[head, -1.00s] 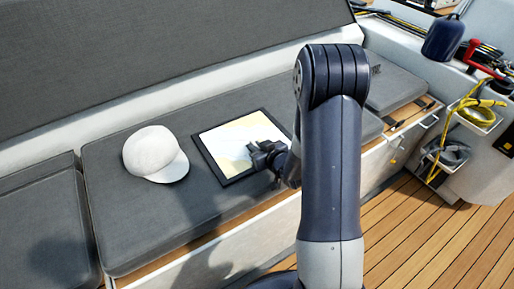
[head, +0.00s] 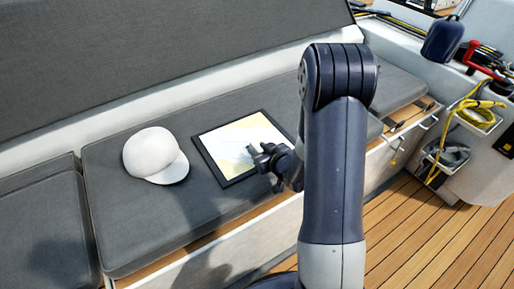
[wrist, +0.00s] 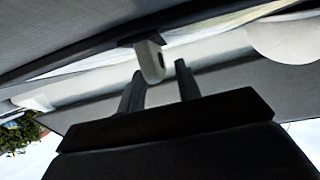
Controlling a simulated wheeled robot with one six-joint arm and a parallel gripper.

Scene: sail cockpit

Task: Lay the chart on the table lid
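The chart (head: 222,150) is a pale sheet with a dark border, lying flat on the grey seat cushion in the head view. In the wrist view it shows edge-on as a thin pale strip (wrist: 215,40). My gripper (head: 254,157) is at the chart's right part in the head view. In the wrist view its two fingers (wrist: 158,78) are apart, with the grip just ahead of or between their tips; a gap shows beside it. I cannot make out the table lid.
A white cap (head: 155,155) sits on the cushion left of the chart, and also shows in the wrist view (wrist: 285,40). The grey backrest (head: 150,50) rises behind. A yellow rope (head: 478,110) hangs at the right. My arm hides part of the bench; the wooden floor (head: 425,235) is clear.

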